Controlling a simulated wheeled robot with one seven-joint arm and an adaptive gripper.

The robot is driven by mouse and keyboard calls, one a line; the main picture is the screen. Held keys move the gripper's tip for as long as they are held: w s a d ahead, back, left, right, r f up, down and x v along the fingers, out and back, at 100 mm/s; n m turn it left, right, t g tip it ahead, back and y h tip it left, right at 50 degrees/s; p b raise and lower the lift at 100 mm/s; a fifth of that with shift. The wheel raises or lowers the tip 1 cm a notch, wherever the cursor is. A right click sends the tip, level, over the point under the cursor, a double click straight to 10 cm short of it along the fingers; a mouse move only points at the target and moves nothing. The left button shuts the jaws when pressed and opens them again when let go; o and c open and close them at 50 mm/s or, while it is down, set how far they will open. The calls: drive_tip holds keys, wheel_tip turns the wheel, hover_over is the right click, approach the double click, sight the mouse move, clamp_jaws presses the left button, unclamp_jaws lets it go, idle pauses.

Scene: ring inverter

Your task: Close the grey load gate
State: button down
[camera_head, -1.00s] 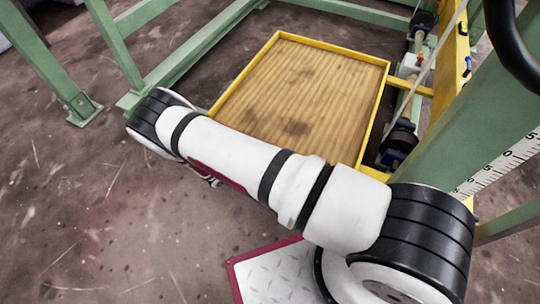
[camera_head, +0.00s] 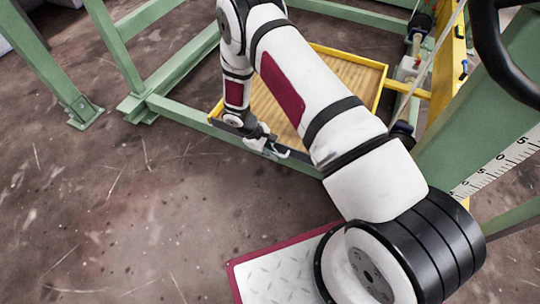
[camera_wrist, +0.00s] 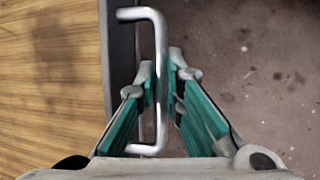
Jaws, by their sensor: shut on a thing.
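The grey load gate shows as a dark grey strip (camera_wrist: 122,60) along the wooden platform's edge in the wrist view. In the head view part of it (camera_head: 294,155) lies along the platform's near side, and my arm hides some of it. A bright metal C-shaped handle (camera_wrist: 160,38) stands off the gate's outer side. My gripper (camera_wrist: 165,80) has its green-padded fingers closed around the handle's straight bar, near its middle. In the head view my gripper (camera_head: 264,144) is low at the near edge of the platform.
The wooden platform (camera_head: 262,103) has a yellow rim. Green frame beams (camera_head: 180,112) run along its left and near sides. A yellow post (camera_head: 452,60) and rollers stand at the right. A tread plate (camera_head: 275,268) lies at the front. Open floor (camera_head: 90,200) is at the left.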

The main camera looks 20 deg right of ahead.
drive_tip(key=shift+w+d+y, duration=0.1)
drive_tip(key=shift+d+y, duration=0.05)
drive_tip(key=shift+y, duration=0.15)
drive_tip(key=c, duration=2)
unclamp_jaws()
drive_tip(key=shift+o, duration=0.2)
drive_tip(key=v, duration=1.2)
drive_tip(key=shift+w, duration=0.2)
